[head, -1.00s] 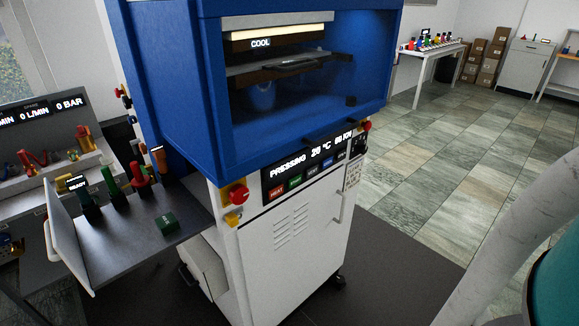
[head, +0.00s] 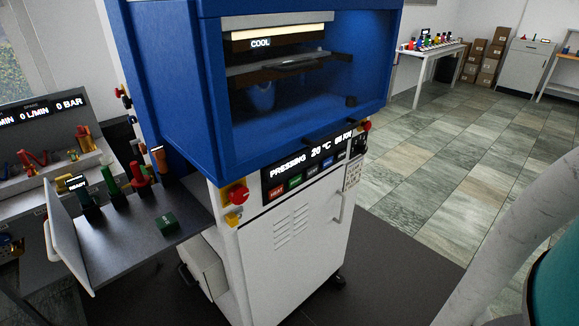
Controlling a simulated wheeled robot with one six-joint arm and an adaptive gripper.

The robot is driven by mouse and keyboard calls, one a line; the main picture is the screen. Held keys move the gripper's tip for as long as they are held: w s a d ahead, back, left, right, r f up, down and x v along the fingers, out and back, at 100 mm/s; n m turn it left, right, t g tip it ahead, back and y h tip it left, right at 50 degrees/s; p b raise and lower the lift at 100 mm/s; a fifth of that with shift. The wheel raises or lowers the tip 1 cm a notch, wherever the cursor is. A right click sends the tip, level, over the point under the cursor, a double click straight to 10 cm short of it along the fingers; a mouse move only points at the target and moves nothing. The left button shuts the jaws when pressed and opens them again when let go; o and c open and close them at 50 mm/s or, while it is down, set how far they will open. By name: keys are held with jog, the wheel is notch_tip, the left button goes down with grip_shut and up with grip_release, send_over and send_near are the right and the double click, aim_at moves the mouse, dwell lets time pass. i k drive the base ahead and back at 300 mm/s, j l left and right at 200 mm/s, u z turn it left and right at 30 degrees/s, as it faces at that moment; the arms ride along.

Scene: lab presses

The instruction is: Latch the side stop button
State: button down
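A press with a blue housing (head: 170,75) and white cabinet (head: 300,245) stands in the middle of the head view. A red mushroom button on a yellow base (head: 237,195) sits at the cabinet's upper left corner. Another red button (head: 366,125) shows at the far right end of the control panel. Small red knobs (head: 126,103) show on the housing's left side. I cannot tell which of these is the side stop button, nor whether any is latched. My gripper is not in view; only part of my arm shows at lower right.
The panel display (head: 310,152) reads PRESSING and 20 °C. A dark side shelf (head: 140,235) at left holds several coloured handles, a green block (head: 168,224) and a READY label. The tiled floor (head: 460,150) at right is clear.

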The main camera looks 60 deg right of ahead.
aim_at(118, 93)
jog(key=i+j+u, duration=1.25)
jog(key=i+z, duration=0.45)
jog(key=i, duration=0.2)
jog(key=i+j+z, duration=0.15)
jog(key=i+z, duration=0.3)
jog(key=i, duration=0.15)
jog(key=i+z, duration=0.5)
jog(key=i+j+z, duration=0.1)
jog(key=i+z, duration=0.35)
